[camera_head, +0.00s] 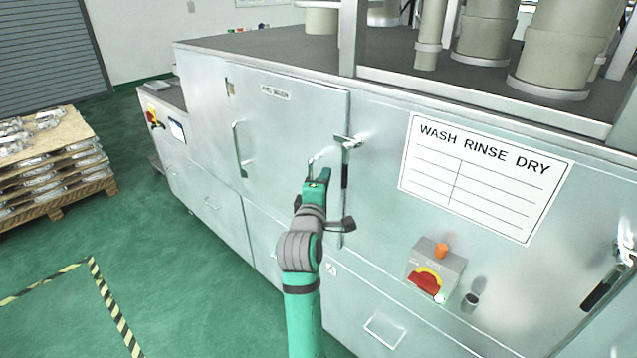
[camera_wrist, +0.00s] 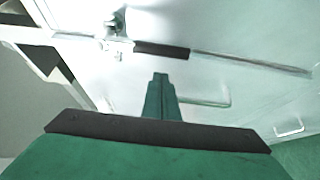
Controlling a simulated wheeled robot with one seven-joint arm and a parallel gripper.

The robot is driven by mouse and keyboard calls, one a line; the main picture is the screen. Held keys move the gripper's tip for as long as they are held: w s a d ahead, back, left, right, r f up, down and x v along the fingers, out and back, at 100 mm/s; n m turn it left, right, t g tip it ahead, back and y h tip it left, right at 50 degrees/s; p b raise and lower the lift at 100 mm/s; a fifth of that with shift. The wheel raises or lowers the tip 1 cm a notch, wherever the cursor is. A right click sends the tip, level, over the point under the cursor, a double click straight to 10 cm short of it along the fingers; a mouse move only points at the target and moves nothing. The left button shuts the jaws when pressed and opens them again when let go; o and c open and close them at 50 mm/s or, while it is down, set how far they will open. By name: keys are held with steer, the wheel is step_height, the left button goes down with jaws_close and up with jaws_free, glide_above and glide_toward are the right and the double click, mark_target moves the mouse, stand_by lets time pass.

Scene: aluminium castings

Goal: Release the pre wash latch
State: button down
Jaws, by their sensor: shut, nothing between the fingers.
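The pre wash door (camera_head: 285,130) is a pale metal panel with a small label (camera_head: 275,93) near its top. It looks closed against the cabinet. Its latch (camera_head: 347,142) sits at the door's right edge, with a metal head and a black-gripped lever (camera_head: 345,172) hanging down. In the wrist view the latch head (camera_wrist: 117,35) is at upper left and the black lever grip (camera_wrist: 162,49) runs to the right. My gripper (camera_head: 325,172) is shut and empty, just left of the lever. In the wrist view its fingertips (camera_wrist: 160,75) appear just below the grip; contact cannot be told.
A door handle (camera_head: 239,150) stands out on the door's left. A switch box (camera_head: 436,268) with a red knob, a WASH RINSE DRY sign (camera_head: 484,177) and another latch (camera_head: 605,285) are to the right. A pallet of castings (camera_head: 50,165) stands at left. Green floor (camera_head: 170,270) is clear.

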steer(key=shift+s+d, duration=0.35)
steer(key=shift+d, duration=0.25)
steer(key=shift+s+d, duration=0.3)
steer(key=shift+d, duration=0.3)
steer(key=shift+d, duration=0.1)
